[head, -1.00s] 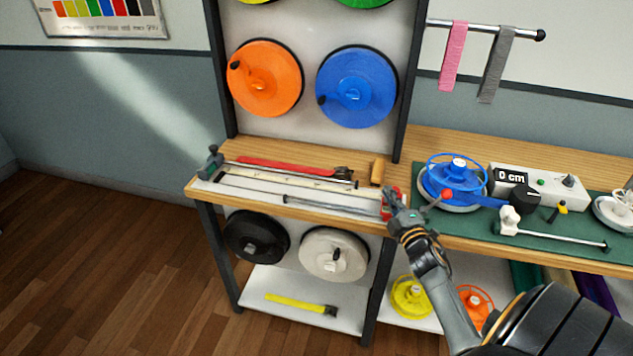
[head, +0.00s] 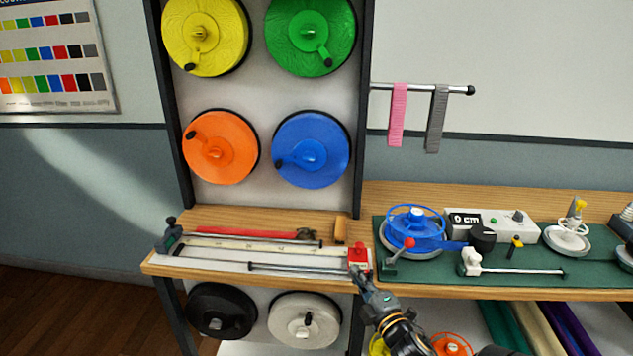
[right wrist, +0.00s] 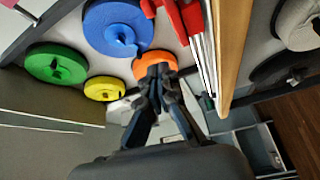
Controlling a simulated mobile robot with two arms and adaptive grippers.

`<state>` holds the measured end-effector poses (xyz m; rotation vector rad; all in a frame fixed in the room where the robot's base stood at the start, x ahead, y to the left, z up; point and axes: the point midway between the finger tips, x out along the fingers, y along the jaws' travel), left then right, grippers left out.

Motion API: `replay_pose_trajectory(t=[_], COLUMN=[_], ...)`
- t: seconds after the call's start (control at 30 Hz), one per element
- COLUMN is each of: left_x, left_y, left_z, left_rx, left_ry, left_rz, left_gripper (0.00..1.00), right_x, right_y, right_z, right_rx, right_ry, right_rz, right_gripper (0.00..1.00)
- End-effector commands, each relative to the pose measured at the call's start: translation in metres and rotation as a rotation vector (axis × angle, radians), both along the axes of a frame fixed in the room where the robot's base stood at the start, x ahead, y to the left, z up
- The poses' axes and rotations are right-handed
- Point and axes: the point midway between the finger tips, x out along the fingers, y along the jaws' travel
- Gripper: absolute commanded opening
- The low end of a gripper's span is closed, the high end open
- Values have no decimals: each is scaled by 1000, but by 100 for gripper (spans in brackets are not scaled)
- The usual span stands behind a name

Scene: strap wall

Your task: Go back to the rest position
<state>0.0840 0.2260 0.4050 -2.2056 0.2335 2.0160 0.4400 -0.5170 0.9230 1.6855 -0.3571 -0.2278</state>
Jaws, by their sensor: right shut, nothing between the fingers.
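My right gripper (head: 362,278) is in the lower middle of the head view, at the front edge of the wooden bench (head: 160,268), just below the red block (head: 358,258) at the end of the measuring rail. In the right wrist view the gripper (right wrist: 158,75) is shut with its fingertips together and nothing between them. The red block also shows in the right wrist view (right wrist: 188,16). I cannot tell from the head view whether the fingers touch it. My left gripper is not in view.
A rack behind the bench holds yellow, green, orange (head: 220,147) and blue (head: 311,150) reels. A blue spool (head: 414,228) and a "0 cm" counter (head: 490,224) stand on the green mat (head: 590,288) at right. Black and white reels hang below.

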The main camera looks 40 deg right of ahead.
Motion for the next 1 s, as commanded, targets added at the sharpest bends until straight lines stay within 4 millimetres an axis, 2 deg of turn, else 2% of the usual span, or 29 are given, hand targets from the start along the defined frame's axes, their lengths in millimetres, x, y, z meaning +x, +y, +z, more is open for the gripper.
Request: replay_pose_trajectory(t=[0.27, 0.37, 0.47, 0.57, 0.6, 0.67, 0.7, 0.8, 0.87, 0.9, 0.97, 1.0], left_x=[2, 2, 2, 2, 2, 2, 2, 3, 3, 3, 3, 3], left_y=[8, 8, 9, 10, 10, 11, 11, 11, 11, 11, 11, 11], left_z=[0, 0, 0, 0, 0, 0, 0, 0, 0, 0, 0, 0], left_rx=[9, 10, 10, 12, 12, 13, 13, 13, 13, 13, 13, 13], left_ry=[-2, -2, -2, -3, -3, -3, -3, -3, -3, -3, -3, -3], left_rz=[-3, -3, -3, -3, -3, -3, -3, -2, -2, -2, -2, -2], left_gripper=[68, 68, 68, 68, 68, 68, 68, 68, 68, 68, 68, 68], right_x=[-2, -1, -1, -8, -13, -23, -32, -60, -81, -96, -122, -142], right_y=[1, 4, 16, 36, 47, 65, 77, 112, 134, 149, 171, 185], right_z=[-3, -24, -74, -143, -172, -214, -241, -305, -340, -362, -393, -412], right_rx=[7, 60, 180, 349, 417, 517, 580, 727, 808, 860, 931, 974], right_ry=[3, 28, 87, 174, 215, 276, 317, 427, 496, 542, 615, 663], right_rz=[0, -2, -5, -20, -28, -45, -59, -99, -130, -154, -193, -222], right_gripper=[0, 0, 0, 0, 0, 0, 0, 0, 0, 0, 0, 0])
